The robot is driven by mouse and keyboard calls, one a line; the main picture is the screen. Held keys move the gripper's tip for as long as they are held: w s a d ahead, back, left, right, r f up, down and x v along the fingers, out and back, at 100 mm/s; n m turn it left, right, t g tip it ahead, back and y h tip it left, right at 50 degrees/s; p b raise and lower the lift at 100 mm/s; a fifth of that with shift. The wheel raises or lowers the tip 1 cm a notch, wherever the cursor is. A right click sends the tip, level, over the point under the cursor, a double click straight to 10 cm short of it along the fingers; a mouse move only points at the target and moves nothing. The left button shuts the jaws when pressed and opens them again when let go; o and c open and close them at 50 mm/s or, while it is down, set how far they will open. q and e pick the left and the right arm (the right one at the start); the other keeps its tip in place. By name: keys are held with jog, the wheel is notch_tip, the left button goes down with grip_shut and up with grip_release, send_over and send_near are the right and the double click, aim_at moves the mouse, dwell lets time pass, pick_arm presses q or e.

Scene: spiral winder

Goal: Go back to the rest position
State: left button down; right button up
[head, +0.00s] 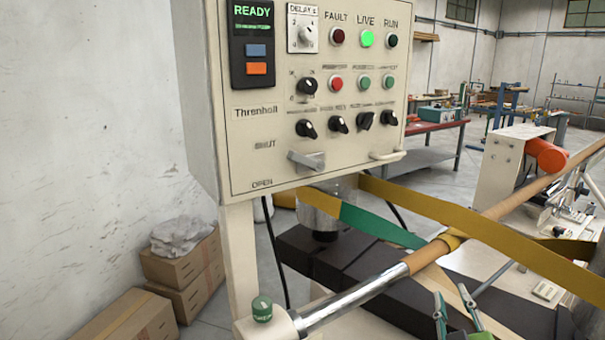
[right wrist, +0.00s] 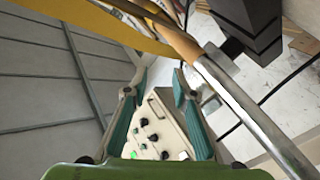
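My right gripper (head: 455,308) is low in the head view, in front of the winder's tube. Its two green-padded fingers point up and stand apart with nothing between them. In the right wrist view the same gripper (right wrist: 159,82) has its fingers apart and empty, with the control panel (right wrist: 158,130) seen beyond the gap. My left gripper is in neither view. In the head view the cream control panel (head: 265,135) shows a green READY display and a lit green LIVE lamp (head: 367,39).
A steel shaft (head: 355,295) carrying a brown tube (head: 510,203) runs diagonally beside my right gripper. Cardboard boxes (head: 185,268) stand by the left wall.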

jog(key=s+f+m+g, duration=0.2)
jog(key=s+f+g, duration=0.4)
jog(key=f, duration=0.6)
jog(key=s+a+f+g+y, duration=0.2)
jog(key=s+a+f+g, duration=0.2)
jog(key=s+f, duration=0.6)
jog(key=s+a+f+g+y, duration=0.35)
jog(key=s+a+f, duration=0.2)
jog(key=s, duration=0.75)
notch_tip(320, 180, down, 26)
jog(key=s+g, duration=0.2)
jog(key=s+d+f, duration=0.2)
jog(key=s+f, duration=0.6)
jog(key=s+d+f+h, duration=0.1)
jog(key=s+d+f, duration=0.1)
jog(key=s+f, duration=0.6)
jog(key=shift+s+g, duration=0.45)
jog(key=shift+a+f, duration=0.1)
